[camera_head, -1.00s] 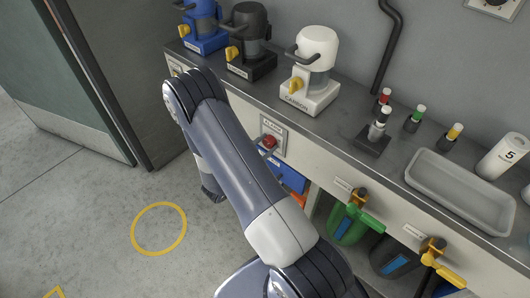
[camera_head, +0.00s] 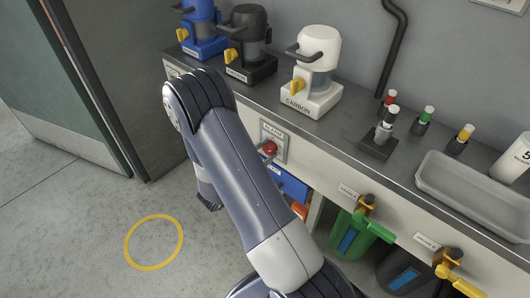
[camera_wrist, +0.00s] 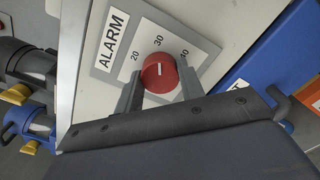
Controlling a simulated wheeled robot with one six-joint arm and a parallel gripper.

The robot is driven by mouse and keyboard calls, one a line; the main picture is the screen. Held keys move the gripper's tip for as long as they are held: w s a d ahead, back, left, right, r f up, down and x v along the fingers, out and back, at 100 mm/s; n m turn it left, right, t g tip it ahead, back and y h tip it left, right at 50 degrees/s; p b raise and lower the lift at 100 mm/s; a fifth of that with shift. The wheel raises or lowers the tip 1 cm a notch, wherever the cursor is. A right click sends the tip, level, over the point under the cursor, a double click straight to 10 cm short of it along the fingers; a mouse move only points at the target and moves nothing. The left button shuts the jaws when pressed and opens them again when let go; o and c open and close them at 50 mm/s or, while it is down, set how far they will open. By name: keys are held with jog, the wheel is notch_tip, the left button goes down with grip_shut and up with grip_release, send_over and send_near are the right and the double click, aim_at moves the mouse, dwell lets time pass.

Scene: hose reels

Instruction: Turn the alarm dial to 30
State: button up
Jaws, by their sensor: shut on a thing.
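The alarm dial (camera_wrist: 159,72) is a round red knob with a short white mark on its face. It sits on a grey plate (camera_wrist: 113,42) lettered ALARM, with 20, 30 and 40 printed around it. I cannot tell exactly which number the mark meets. My gripper (camera_wrist: 159,78) has a finger on each side of the dial and is shut on it. In the head view the red dial (camera_head: 270,147) shows on the front of the counter, just right of my arm. My arm hides most of the gripper there.
A blue panel (camera_wrist: 265,60) lies right of the plate. Above, the counter holds blue, black and white pump-like units (camera_head: 310,95), small capped bottles (camera_head: 422,120) and a grey tray (camera_head: 470,195). The floor at left is clear.

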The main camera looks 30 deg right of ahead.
jog(key=o, duration=1)
jog(key=v, duration=1.1)
jog(key=shift+p, duration=0.4)
jog(key=shift+d, duration=0.2)
jog(key=b+x, duration=0.1)
jog(key=x, duration=0.9)
jog(key=shift+w+d, duration=0.15)
jog(key=shift+d, duration=0.2)
jog(key=shift+a, duration=0.1)
